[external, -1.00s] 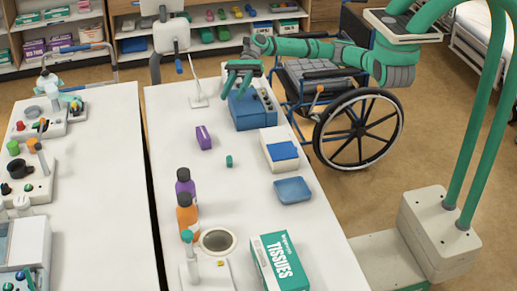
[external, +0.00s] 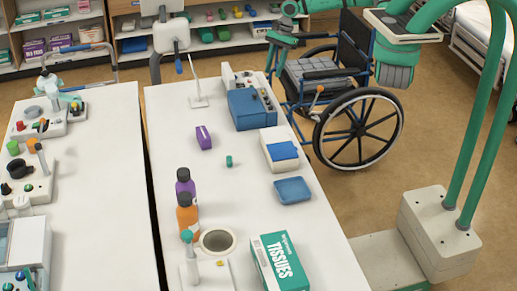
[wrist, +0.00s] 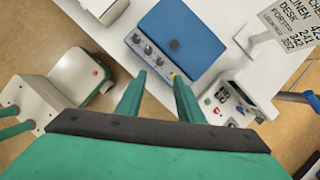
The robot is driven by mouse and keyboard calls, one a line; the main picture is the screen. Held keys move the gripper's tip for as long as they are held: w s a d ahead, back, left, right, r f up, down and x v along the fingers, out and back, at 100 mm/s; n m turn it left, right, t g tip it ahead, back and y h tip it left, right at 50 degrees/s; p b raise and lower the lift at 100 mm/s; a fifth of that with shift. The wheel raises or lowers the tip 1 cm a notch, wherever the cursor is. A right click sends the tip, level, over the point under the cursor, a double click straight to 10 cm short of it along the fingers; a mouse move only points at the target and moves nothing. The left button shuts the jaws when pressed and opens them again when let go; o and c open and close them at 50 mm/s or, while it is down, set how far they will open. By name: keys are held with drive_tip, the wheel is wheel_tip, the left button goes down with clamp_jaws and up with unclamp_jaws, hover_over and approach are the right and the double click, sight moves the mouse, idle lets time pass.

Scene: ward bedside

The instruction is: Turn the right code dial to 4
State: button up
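A blue box (external: 249,110) stands at the far right of the white table; it also shows in the wrist view (wrist: 180,35). A grey panel along one side of it carries several small dark dials (wrist: 148,50) in a row. Their settings are too small to read. My gripper (external: 274,68) is beyond the table's right edge, near the wheelchair, apart from the box. In the wrist view its two green fingers (wrist: 158,76) are spread, empty, with tips over the panel's near end. A small yellow spot shows beside the right fingertip.
A white device with coloured knobs (wrist: 225,103) stands next to the box. A sign (wrist: 285,22) lists words and numbers, partly cut off. The wheelchair (external: 350,110) stands right of the table. A blue-topped white box (external: 279,150), purple item (external: 204,138) and bottles (external: 186,185) are nearer.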

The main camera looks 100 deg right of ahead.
sight(266, 98)
drive_tip(key=x, duration=1)
drive_tip(key=shift+r, duration=0.1)
clamp_jaws()
